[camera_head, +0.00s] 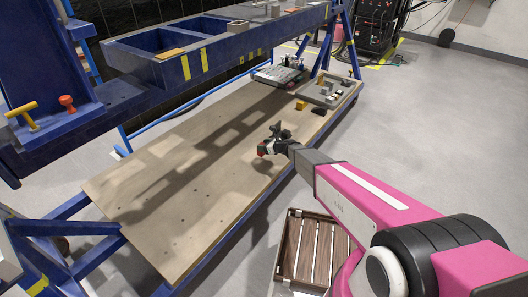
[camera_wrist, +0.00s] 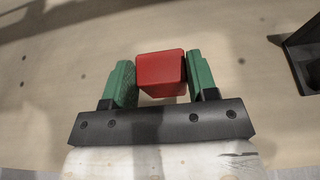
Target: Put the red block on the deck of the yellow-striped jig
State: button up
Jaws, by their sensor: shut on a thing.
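The red block (camera_wrist: 161,70) sits between the green fingers of my gripper (camera_wrist: 160,82) in the wrist view, and the fingers are shut on it. In the head view my gripper (camera_head: 264,148) is over the wooden board, below and in front of the jig, with a little of the red block (camera_head: 261,151) showing. The jig (camera_head: 225,54) is a long blue beam with yellow stripes on its front side, raised above the board. Its top has open recesses at the left and several small grey and orange pieces. I cannot tell the gap between block and board.
The wooden board (camera_head: 165,215) is mostly bare. A yellow block (camera_head: 286,106) and a tray (camera_head: 312,97) of small pieces are at its far right. A yellow handle (camera_head: 22,110) and red knob (camera_head: 67,101) stand at left. A slatted crate (camera_head: 283,262) is on the floor.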

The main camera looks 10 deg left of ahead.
jog(key=shift+f, duration=1.9)
jog(key=shift+f, duration=0.1)
jog(key=o, duration=1.1)
